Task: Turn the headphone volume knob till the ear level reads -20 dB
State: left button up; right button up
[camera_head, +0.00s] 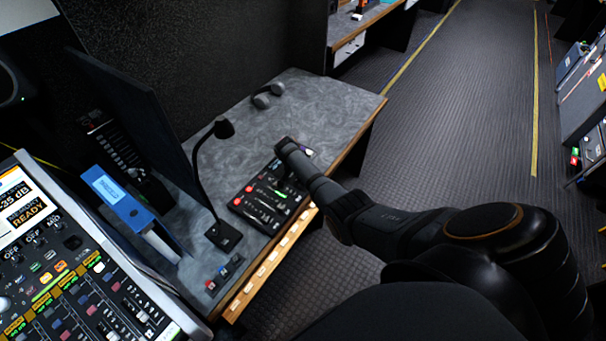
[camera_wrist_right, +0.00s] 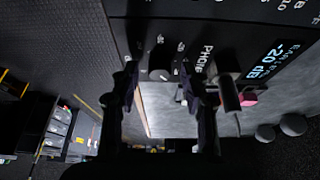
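In the right wrist view, a black panel (camera_wrist_right: 215,35) bears the word PHONES. Its small blue-lit display (camera_wrist_right: 270,60) reads "-20 dB" under EAR LEVEL. A small round dark knob (camera_wrist_right: 160,74) with light marks around it is on the panel. My right gripper (camera_wrist_right: 162,92) is open, one finger on each side of the knob's place in the picture, with gaps on both sides; I see no contact. A dark cylinder (camera_wrist_right: 228,92) stands out from the panel beside the right finger. In the head view my right arm reaches over the desk and its fingertips are not clear. My left gripper is not in view.
Headphones (camera_head: 268,94) lie on the grey desk (camera_head: 325,105).

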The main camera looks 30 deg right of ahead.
jog(key=v, duration=1.2)
